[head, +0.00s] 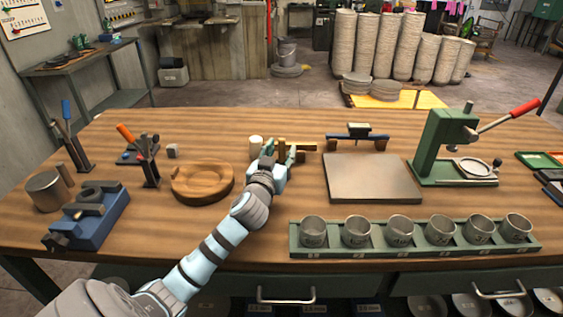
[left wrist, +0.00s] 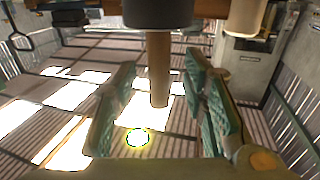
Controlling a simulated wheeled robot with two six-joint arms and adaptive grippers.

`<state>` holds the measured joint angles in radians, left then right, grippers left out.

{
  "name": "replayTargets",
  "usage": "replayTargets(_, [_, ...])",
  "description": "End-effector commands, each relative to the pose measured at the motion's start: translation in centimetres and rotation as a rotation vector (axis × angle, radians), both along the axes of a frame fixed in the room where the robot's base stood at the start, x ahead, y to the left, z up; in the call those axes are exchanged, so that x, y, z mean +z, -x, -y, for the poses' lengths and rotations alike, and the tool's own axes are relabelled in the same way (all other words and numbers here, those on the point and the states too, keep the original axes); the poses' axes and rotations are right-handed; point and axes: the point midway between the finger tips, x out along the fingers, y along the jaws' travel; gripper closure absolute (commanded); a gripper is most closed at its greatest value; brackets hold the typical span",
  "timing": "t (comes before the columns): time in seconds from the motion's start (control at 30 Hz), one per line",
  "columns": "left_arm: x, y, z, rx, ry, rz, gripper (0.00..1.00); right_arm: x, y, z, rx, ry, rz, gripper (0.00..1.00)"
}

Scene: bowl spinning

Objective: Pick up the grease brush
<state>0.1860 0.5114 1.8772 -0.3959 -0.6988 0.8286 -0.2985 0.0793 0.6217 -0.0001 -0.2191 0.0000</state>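In the left wrist view a brown wooden handle (left wrist: 158,70), apparently the grease brush's, runs between my fingers. It joins a dark round piece (left wrist: 160,12) at the top edge; the bristles are not seen. My left gripper (left wrist: 163,110) is open, with green-padded fingers on both sides of the handle and a visible gap to each. In the head view my left gripper (head: 283,160) is at the middle of the bench, beside a cream cylinder (head: 256,146) and a brass-brown piece (head: 300,146). The brush cannot be made out clearly there. My right gripper is not in view.
A wooden ring-shaped block (head: 202,181) lies left of my arm. A flat grey-brown slab (head: 373,190) and a green lever press (head: 445,150) stand to the right. A green tray (head: 415,246) with several metal cups lies in front. Upright tools (head: 145,155) stand at the left.

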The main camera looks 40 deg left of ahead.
Motion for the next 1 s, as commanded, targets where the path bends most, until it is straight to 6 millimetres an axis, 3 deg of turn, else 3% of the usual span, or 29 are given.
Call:
replayTargets(0.1, [0.0, -1.0, -0.4, -0.001, 0.001, 0.000, 0.60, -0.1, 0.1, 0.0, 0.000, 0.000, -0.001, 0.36])
replayTargets(0.27, [0.0, -1.1, -0.3, -0.002, 0.000, 0.000, 0.60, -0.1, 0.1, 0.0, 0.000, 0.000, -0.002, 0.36])
replayTargets(0.53, [0.0, -1.1, -0.3, -0.002, 0.000, -0.001, 1.00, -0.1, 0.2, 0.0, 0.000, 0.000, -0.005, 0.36])
replayTargets(0.83, [0.1, -1.1, -0.3, -0.002, 0.001, -0.001, 1.00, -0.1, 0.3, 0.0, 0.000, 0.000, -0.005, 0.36])
replayTargets(1.0, [1.6, -1.1, -0.3, -0.002, 0.001, 0.003, 1.00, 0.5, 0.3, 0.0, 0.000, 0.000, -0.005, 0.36])
